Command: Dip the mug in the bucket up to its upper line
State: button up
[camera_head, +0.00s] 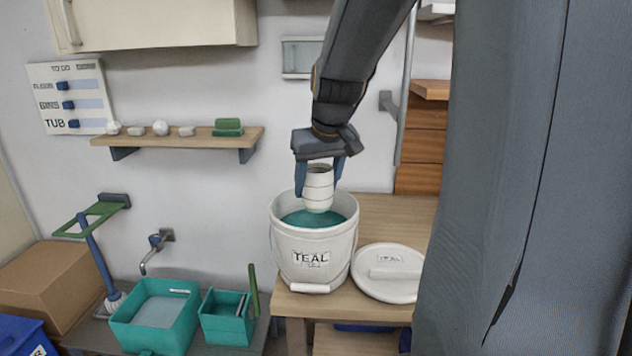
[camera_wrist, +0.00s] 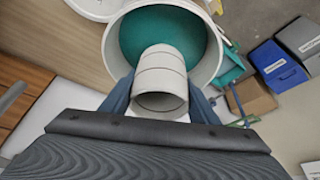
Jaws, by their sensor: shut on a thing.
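The mug (camera_head: 318,190) is white with dark lines around it. My gripper (camera_head: 320,180) is shut on the mug, with one blue finger on each side. The mug is upright over the mouth of the white bucket (camera_head: 311,248), which is labelled TEAL and holds teal glaze (camera_head: 335,215). The mug's lower end is at or just above the glaze; I cannot tell whether it touches. In the wrist view the mug (camera_wrist: 160,80) shows between the fingers, with the glaze (camera_wrist: 135,40) behind it inside the bucket's rim (camera_wrist: 213,50).
The bucket's lid (camera_head: 388,290) lies on the wooden table (camera_head: 390,212) right of the bucket. Teal tubs (camera_head: 155,325) stand at the lower left under a tap (camera_head: 152,252). A shelf (camera_head: 180,138) with small items is on the wall.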

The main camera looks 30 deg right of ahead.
jog(key=shift+f+b, duration=1.6)
jog(key=shift+f, duration=1.6)
notch_tip(320, 180, down, 8)
jog(key=b, duration=0.4)
jog(key=shift+r, duration=0.15)
jog(key=shift+r, duration=0.1)
dwell(0.8)
notch_tip(320, 180, up, 8)
jog(key=p, duration=0.7)
jog(key=shift+r, duration=0.15)
dwell(1.6)
